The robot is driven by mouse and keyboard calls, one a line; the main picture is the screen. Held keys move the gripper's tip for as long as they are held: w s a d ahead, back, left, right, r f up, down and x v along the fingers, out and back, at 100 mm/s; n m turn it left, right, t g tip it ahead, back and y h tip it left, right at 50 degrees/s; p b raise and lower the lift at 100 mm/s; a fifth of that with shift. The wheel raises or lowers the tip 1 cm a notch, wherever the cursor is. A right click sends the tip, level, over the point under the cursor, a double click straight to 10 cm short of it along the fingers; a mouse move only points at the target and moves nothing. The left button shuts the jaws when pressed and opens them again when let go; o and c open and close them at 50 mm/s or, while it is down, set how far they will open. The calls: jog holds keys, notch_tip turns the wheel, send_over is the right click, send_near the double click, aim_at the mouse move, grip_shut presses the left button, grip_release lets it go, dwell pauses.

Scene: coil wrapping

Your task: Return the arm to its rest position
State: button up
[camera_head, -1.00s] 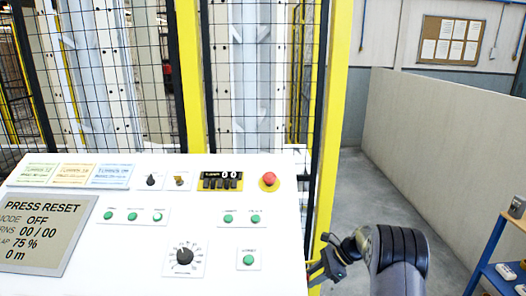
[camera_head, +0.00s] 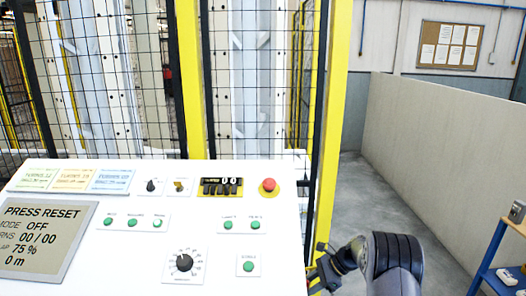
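My gripper (camera_head: 318,274) is at the lower right, just beside the right edge of the white control panel (camera_head: 130,240). It is small and partly cut off from clear view, so I cannot tell whether its fingers are open or shut. My dark arm link bends behind it at the bottom edge. The panel carries a display (camera_head: 42,238) reading PRESS RESET, MODE OFF, 00 / 00, 75 % and 0 m. A red emergency button (camera_head: 268,186), several green buttons and a round dial (camera_head: 184,263) are on the panel.
A black mesh fence with yellow posts (camera_head: 328,130) stands behind the panel. A low beige wall (camera_head: 430,140) runs along the right. A blue shelf (camera_head: 490,262) with small items is at the lower right. Grey floor (camera_head: 375,195) is open between fence and wall.

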jog(key=n+t+b, duration=0.1)
jog(key=t+b, duration=0.1)
jog(key=n+t+b, duration=0.1)
jog(key=t+b, duration=0.1)
jog(key=b, duration=0.1)
jog(key=shift+s+d+f+b, duration=0.1)
jog(key=shift+s+b, duration=0.2)
jog(key=shift+s, duration=0.1)
jog(key=shift+t, duration=0.3)
